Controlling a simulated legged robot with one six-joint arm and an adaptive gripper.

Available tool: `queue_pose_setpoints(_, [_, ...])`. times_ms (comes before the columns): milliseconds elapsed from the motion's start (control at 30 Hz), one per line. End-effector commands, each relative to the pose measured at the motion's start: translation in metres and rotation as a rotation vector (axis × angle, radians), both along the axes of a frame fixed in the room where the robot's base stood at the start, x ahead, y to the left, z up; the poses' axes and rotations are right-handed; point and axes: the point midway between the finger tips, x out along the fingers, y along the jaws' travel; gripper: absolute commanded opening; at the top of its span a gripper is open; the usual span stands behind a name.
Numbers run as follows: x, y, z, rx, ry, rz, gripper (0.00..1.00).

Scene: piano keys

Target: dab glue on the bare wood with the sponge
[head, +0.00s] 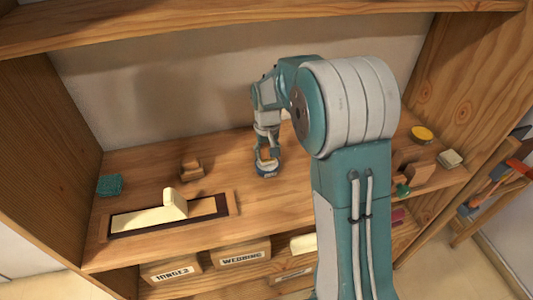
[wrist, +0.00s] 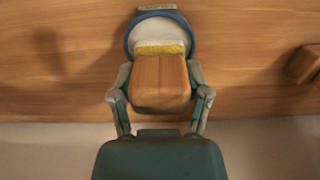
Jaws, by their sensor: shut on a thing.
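My gripper (wrist: 160,95) is shut on the wooden block handle (wrist: 160,80) of the sponge, with a finger at each side. The sponge's yellow pad (wrist: 160,49) shows at the block's far end, over white glue in a blue-rimmed dish (wrist: 128,45). I cannot tell whether the pad touches the glue. In the head view the gripper (head: 267,152) is low over the blue dish (head: 267,171) on the shelf. A cream piano key (head: 135,219) lies in a dark-lined wooden tray (head: 233,198), with an upright cream piece (head: 174,204) on it. I cannot make out which part is bare wood.
A brown wooden piece (head: 191,169) stands behind the tray, and a teal scrubber (head: 110,185) is at far left. A yellow round item (head: 422,134) and a pale block (head: 450,159) are at right. Labelled drawers (head: 241,254) sit below. My arm hides part of the shelf.

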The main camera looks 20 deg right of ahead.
Motion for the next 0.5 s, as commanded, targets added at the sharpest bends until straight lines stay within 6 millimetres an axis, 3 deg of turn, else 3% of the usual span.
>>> queue_pose_setpoints(500, [0.0,0.0,0.037,0.0,-0.004,0.0,0.23])
